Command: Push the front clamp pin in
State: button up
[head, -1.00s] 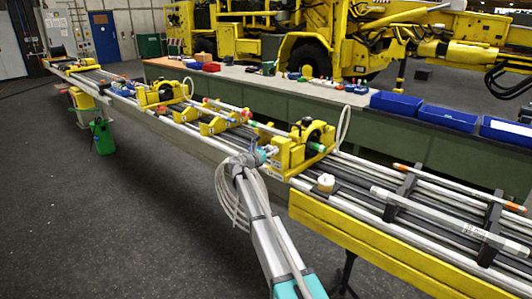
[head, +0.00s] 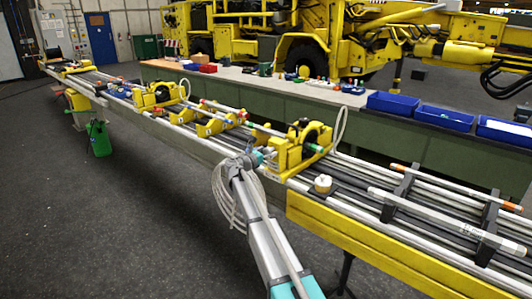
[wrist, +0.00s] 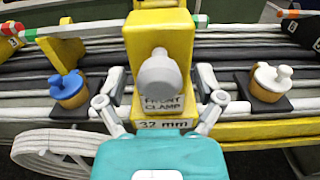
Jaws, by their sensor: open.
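The front clamp is a yellow block (wrist: 160,38) labelled "FRONT CLAMP 32 mm" in the wrist view. It also shows as a yellow housing (head: 301,147) on the boom in the head view. The clamp pin, a grey rounded knob (wrist: 160,73), sticks out of the block's face towards the camera. My gripper (wrist: 160,99) is open. Its two fingers stand left and right of the block's lower part, below and beside the knob, holding nothing. In the head view my gripper (head: 248,161) is at the near side of the clamp. The pin's depth inside the block is hidden.
An orange-based cup with a blue top (wrist: 67,88) stands left of the clamp and one with a white top (wrist: 270,80) right. A coiled pale hose (head: 232,197) hangs near my gripper. A yellow beam (head: 385,252) runs along the front right.

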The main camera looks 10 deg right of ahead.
jog(key=v, duration=1.1)
jog(key=shift+s, duration=0.15)
jog(key=shift+a, duration=0.15)
jog(key=s+d+f+m+g+y+p, duration=0.2)
jog(key=s+d+f+m+g, duration=0.2)
jog(key=s+d+m, duration=0.4)
jog(key=s+d+f+m+g+y+p, duration=0.1)
jog(key=s+d+f+m+g+y, duration=0.3)
jog(key=s, duration=0.7)
jog(key=s+f+m+g+y+p, duration=0.1)
jog(key=s+f+m+y, duration=0.1)
jog(key=s+m+y, duration=0.2)
jog(key=s+a+f+m+g+y+p, duration=0.1)
jog(key=s+f+m+g+y+p, duration=0.1)
jog(key=s+m, duration=0.8)
jog(key=s+y, duration=0.1)
jog(key=s, duration=0.6)
jog(key=shift+s+f+g+y, duration=0.25)
jog(key=shift+f+g+y, duration=0.05)
jog(key=shift+f+y, duration=0.1)
jog(key=shift+a, duration=0.2)
